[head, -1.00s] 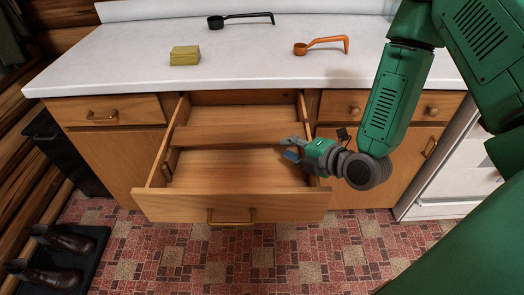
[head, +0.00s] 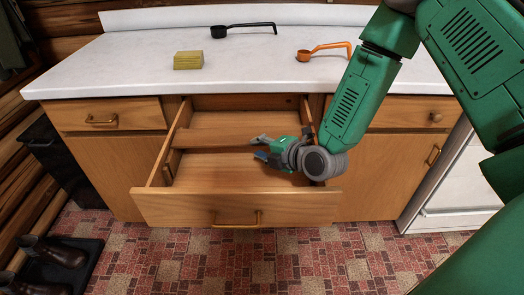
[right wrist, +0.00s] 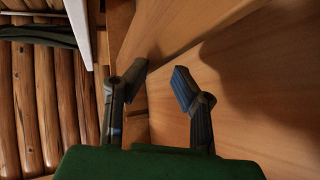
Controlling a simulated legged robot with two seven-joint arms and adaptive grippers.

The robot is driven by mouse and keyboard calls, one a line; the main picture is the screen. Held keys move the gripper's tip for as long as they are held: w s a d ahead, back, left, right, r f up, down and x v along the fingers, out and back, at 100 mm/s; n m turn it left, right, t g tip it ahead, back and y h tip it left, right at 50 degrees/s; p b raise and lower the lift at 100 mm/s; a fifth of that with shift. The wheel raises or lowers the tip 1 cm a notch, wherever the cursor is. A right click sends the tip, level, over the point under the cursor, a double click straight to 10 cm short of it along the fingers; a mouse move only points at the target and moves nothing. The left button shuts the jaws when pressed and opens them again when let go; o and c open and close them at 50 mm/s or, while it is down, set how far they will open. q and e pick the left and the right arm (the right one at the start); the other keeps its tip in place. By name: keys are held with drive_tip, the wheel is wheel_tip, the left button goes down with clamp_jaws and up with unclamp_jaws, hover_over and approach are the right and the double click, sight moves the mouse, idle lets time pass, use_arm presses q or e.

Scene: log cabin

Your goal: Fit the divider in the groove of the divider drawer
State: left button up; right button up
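The divider drawer (head: 235,207) is pulled open below the counter. A wooden board that looks like the divider (head: 225,136) spans the drawer from side to side, behind the middle. A small upright strip, perhaps the groove's edge (head: 172,163), shows on the left inner wall; I cannot tell whether the board sits in a groove. My right gripper (head: 261,148) is over the drawer's right half, in front of the board, its fingers pointing left. In the right wrist view the gripper (right wrist: 158,85) is open and empty, with wooden panels beyond its fingers. My left gripper is out of view.
The white counter (head: 120,70) overhangs the drawer's back. It holds a yellow sponge-like block (head: 188,60), a black scoop (head: 245,28) and an orange scoop (head: 322,51). A dark bin (head: 58,152) and boots (head: 40,258) stand at left.

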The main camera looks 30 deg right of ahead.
drive_tip(key=shift+w+a+r, duration=0.1)
drive_tip(key=shift+a, duration=0.45)
drive_tip(key=shift+w+a+r, duration=0.1)
drive_tip(key=shift+a, duration=0.4)
drive_tip(key=d, duration=0.3)
drive_tip(key=shift+s+f, duration=0.1)
drive_tip(key=shift+f, duration=0.25)
clamp_jaws()
drive_tip(key=shift+d+f, duration=0.1)
drive_tip(key=shift+d, duration=0.2)
drive_tip(key=shift+s+a, duration=0.1)
drive_tip(key=a+r+p, duration=0.2)
drive_tip(key=r, duration=0.1)
drive_tip(key=shift+r, duration=0.15)
drive_tip(key=shift+d+f, duration=0.25)
drive_tip(key=shift+d, duration=0.25)
drive_tip(key=shift+s+d+r+p, duration=0.1)
drive_tip(key=shift+s+p, duration=0.05)
drive_tip(key=shift+p, duration=0.2)
use_arm(q)
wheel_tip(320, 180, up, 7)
drive_tip(key=p, duration=0.5)
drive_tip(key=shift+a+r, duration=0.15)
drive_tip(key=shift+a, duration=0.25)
use_arm(e)
drive_tip(key=v, duration=1.4)
drive_tip(key=shift+s+a, duration=0.25)
drive_tip(key=shift+s, duration=0.05)
